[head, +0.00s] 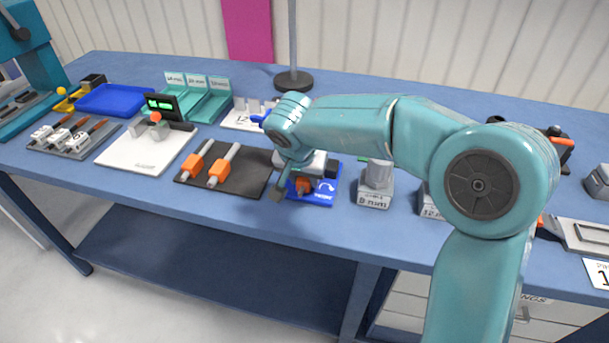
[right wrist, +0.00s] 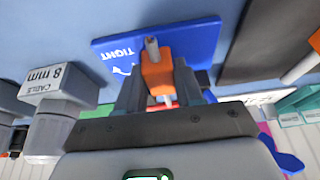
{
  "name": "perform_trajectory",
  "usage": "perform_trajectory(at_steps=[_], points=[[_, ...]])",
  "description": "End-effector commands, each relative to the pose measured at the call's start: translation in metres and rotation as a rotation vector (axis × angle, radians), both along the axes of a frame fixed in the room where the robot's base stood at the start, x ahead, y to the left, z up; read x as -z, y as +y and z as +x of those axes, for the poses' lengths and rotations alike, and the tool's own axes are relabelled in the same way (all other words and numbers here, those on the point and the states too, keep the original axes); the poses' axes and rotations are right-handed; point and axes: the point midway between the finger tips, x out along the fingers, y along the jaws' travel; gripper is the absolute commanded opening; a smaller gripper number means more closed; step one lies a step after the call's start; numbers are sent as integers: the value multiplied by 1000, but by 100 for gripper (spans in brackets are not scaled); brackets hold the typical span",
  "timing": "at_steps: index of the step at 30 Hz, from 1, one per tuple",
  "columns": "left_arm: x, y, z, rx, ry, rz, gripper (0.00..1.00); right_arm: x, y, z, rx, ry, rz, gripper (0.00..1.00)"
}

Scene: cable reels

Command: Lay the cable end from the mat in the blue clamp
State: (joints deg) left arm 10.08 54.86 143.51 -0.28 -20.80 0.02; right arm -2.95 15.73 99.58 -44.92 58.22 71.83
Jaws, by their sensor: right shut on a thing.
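My right gripper (head: 293,184) is over the blue clamp's plate (head: 324,195), right of the dark mat (head: 250,184). In the right wrist view its fingers (right wrist: 158,82) are shut on an orange cable end (right wrist: 157,72) with a grey tip pointing away. The blue plate (right wrist: 203,43), marked TIGHT with an arrow, lies beyond it. The gripper hides most of the clamp, so I cannot tell whether the cable end touches or sits in it. Two other orange cable ends with grey rods (head: 220,171) (head: 195,161) lie on the mat. My left gripper is not in view.
A grey cable block (head: 376,181) stands close right of the clamp; its 8 mm label (right wrist: 47,80) shows in the wrist view. A white board (head: 145,150) lies left of the mat. A lamp base (head: 293,80) stands behind. The table's front edge is close.

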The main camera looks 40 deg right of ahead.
Motion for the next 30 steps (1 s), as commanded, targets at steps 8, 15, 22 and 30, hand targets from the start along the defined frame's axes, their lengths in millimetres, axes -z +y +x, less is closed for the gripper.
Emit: perform_trajectory(at_steps=[8,15,22,30], points=[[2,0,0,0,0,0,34,1,0,0,0,-1,0,0],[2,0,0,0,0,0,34,1,0,0,0,-1,0,66],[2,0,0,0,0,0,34,-2,1,-1,0,-1,0,66],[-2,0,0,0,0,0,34,-55,18,-14,-3,-7,2,66]])
